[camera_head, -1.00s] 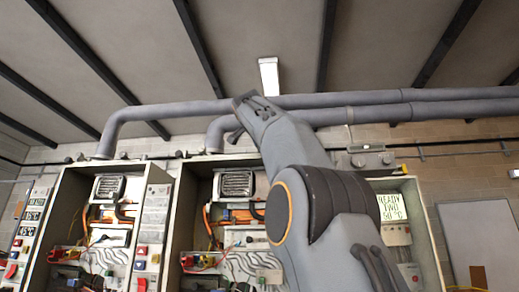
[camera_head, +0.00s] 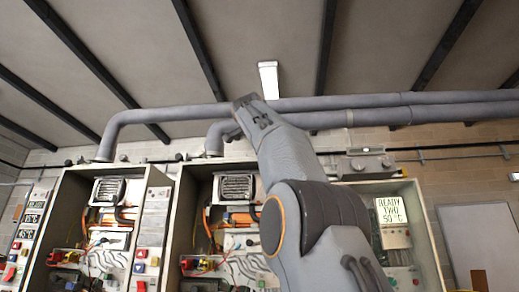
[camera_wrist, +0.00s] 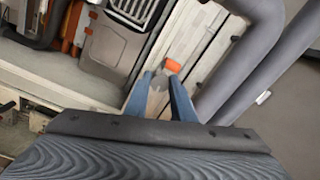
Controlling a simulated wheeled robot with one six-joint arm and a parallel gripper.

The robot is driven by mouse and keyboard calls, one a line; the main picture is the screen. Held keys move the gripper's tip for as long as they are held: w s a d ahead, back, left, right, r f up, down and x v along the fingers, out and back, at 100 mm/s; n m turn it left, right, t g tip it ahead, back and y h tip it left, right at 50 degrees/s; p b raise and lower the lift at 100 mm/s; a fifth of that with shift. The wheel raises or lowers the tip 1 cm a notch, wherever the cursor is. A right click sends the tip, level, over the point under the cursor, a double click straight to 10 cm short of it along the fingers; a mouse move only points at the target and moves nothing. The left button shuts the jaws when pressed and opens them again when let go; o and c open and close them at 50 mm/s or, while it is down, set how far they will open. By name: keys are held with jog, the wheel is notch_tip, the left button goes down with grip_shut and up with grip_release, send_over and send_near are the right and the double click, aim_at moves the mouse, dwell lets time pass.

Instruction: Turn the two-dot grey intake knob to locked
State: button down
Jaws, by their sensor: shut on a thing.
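My gripper (camera_wrist: 158,88) shows in the wrist view, its two blue-grey fingers pointing at the upper edge of a heater cabinet. It is shut on a small pale grey part (camera_wrist: 158,83) between the fingertips. The fingers hide much of it, so I cannot tell whether it has two dots or how far it is turned. A small orange piece (camera_wrist: 173,66) lies just beyond the right fingertip. In the head view my arm hides my gripper, and I cannot make out the two-dot grey knob there.
Open heater cabinets stand side by side, including a left one (camera_head: 58,215) and a middle one (camera_head: 183,210). Thick grey pipes (camera_head: 400,113) run above them. A display reading READY TWO 50°C (camera_head: 390,211) is at right. A grey box (camera_head: 367,163) sits above it.

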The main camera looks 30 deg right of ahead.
jog(key=c, duration=1.5)
grip_release()
jog(key=b+v, duration=0.4)
jog(key=v, duration=0.4)
jog(key=shift+d, duration=0.1)
